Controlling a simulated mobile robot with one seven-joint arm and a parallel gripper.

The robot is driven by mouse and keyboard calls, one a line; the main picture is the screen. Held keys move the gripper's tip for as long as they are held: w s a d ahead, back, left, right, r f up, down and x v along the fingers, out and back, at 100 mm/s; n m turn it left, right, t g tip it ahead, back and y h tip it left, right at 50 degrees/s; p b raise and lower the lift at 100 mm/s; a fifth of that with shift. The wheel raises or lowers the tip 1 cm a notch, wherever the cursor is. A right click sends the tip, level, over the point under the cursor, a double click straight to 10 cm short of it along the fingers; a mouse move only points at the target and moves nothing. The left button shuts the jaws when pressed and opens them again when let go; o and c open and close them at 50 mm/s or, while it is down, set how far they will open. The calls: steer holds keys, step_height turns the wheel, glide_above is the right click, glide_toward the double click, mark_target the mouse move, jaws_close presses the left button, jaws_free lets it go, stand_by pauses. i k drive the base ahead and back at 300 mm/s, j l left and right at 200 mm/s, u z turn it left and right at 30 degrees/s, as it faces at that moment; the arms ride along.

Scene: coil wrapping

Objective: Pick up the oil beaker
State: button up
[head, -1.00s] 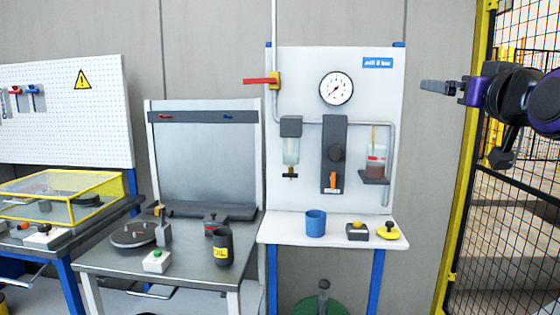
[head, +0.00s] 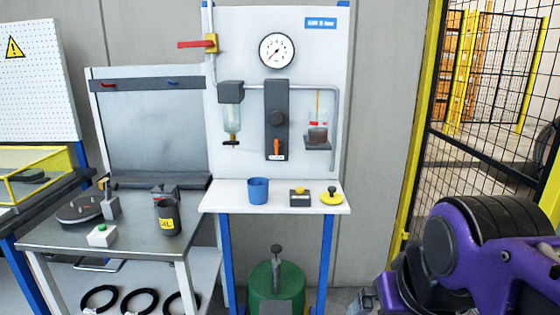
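A black container with a yellow oil label (head: 167,215) stands upright near the right front of the grey metal table. A blue cup (head: 258,190) stands upright on the white shelf under the gauge panel; what it holds is hidden. I cannot tell from looks alone which of the two is the oil beaker. Nothing of mine touches either. My purple and black arm fills the lower right of the head view. My gripper's fingers cannot be made out there.
A green drum (head: 277,288) stands below. A mesh fence bounds the right.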

mark_target(167, 208)
steer(key=u, duration=2)
steer(key=i+l+u, duration=0.35)
steer(key=l, duration=0.2)
steer(key=i+l, duration=0.45)
steer(key=l, duration=0.2)
steer(key=i+j+z, duration=0.15)
steer(key=z, duration=0.15)
steer(key=l+u, duration=0.3)
steer(key=l, duration=0.25)
